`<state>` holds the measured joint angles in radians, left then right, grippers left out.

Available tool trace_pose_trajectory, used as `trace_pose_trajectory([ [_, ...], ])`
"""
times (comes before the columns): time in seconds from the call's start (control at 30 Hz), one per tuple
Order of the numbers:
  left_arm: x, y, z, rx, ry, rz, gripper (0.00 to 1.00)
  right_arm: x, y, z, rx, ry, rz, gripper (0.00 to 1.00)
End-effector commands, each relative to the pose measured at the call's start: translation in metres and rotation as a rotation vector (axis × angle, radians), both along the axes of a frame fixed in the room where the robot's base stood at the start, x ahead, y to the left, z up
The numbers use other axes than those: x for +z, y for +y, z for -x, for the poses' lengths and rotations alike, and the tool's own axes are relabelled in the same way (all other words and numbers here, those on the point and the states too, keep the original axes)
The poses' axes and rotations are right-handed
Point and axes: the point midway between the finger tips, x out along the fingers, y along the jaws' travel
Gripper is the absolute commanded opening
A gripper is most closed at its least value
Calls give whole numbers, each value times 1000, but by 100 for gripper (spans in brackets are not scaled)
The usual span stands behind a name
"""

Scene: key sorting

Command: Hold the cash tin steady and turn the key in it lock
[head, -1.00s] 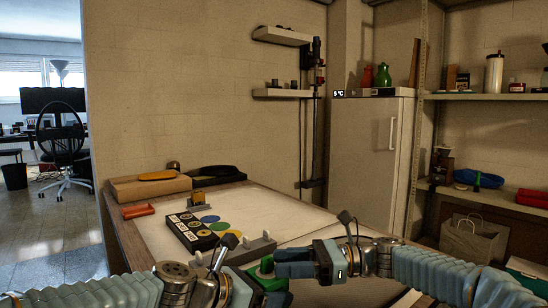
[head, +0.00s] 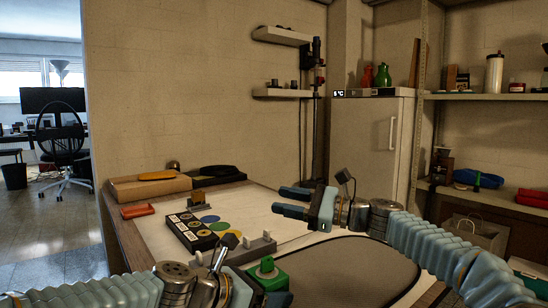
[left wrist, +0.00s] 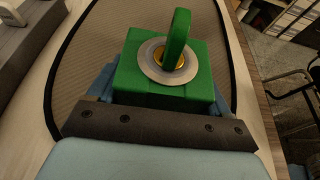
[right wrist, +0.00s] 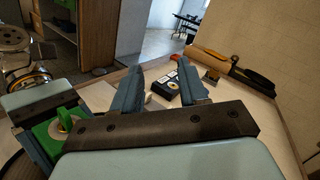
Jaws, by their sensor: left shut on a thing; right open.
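The cash tin is a green box (head: 270,278) at the front of the table in the head view. In the left wrist view the tin (left wrist: 150,84) has a pale round plate and brass lock (left wrist: 168,62) on top. A green key (left wrist: 178,36) stands upright in the lock; how far it is turned I cannot tell. My left gripper (head: 262,287) is shut on the tin, low on its sides. My right gripper (head: 284,202) is open and empty, above and behind the tin, clear of the key. The tin (right wrist: 70,141) also shows in the right wrist view.
A dark-edged mat (head: 345,262) lies under and right of the tin. A grey rack (head: 252,247) and a black panel with round marks (head: 190,233) stand behind left. A red block (head: 138,210) and cardboard box (head: 150,190) are farther back. The mat's right part is clear.

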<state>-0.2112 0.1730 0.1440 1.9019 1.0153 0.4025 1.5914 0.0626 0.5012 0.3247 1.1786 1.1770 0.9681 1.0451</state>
Motion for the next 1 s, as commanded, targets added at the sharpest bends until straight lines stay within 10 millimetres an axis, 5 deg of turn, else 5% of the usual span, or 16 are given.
trace_pose_trajectory([
  [0.7,-4,0,0,0,6,-3,44,147,36,-53,-561,-377,-63,43],
  [1.0,-4,0,0,0,6,-3,44,179,31,-56,-734,-410,-68,43],
])
